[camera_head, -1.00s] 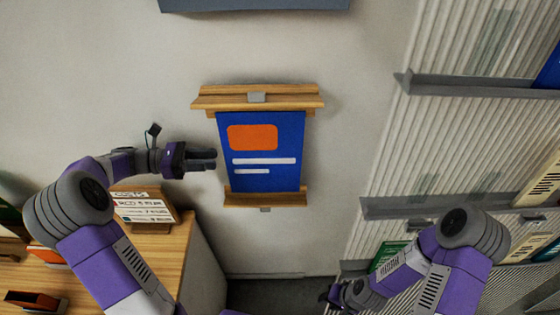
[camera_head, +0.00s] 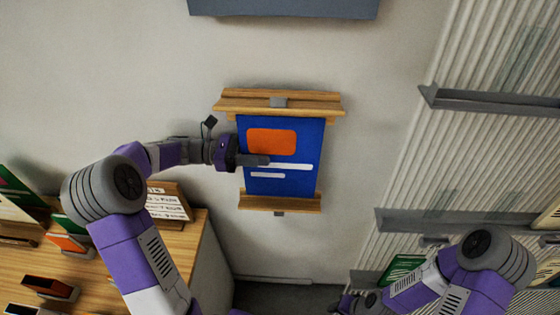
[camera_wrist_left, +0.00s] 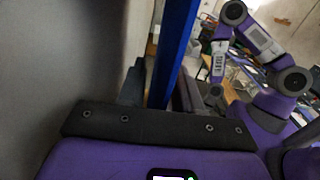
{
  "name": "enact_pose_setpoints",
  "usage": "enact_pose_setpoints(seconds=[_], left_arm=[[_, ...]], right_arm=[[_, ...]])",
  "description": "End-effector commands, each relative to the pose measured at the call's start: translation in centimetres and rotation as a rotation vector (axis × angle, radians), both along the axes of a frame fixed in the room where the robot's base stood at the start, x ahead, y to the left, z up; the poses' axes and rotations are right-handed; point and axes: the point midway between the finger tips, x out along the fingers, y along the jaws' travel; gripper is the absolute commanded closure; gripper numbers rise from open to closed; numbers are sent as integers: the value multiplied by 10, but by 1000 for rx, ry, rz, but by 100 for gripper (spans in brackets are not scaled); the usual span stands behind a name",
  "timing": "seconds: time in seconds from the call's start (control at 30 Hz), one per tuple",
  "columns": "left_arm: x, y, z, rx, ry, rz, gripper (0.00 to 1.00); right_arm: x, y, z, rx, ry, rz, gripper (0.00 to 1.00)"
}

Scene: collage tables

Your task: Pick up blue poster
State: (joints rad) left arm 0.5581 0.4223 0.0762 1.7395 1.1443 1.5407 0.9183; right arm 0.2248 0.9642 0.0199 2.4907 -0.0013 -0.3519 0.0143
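The blue poster (camera_head: 290,140) with an orange block and white lines hangs upright at the wall between two wooden rails. My left gripper (camera_head: 252,161) is at its left edge, with a finger showing in front of the poster face. In the left wrist view the poster (camera_wrist_left: 175,45) shows nearly edge-on between the two dark fingers of the left gripper (camera_wrist_left: 160,92). The fingers look apart, one on each side of it; contact is not clear. My right gripper (camera_head: 345,302) is low in the head view, small and partly hidden by its arm.
The upper wooden rail (camera_head: 280,102) and lower wooden rail (camera_head: 280,202) frame the poster. A wooden table (camera_head: 120,262) with signs and small boxes stands at lower left. Grey shelves (camera_head: 480,100) line the ribbed wall at right.

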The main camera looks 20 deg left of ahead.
Motion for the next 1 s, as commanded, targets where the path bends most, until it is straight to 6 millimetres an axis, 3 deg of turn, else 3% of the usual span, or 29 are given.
enact_pose_setpoints(seconds=[0.03,0.23,0.67,1.0], left_arm=[[0,0,0,0,0,0,72],[0,0,0,0,0,0,100],[0,0,2,0,-1,0,100],[-5,0,37,1,-2,0,100]], right_arm=[[0,0,0,0,0,0,62],[0,0,0,0,0,0,62],[0,0,0,0,0,0,62],[0,0,-1,0,0,0,62]])
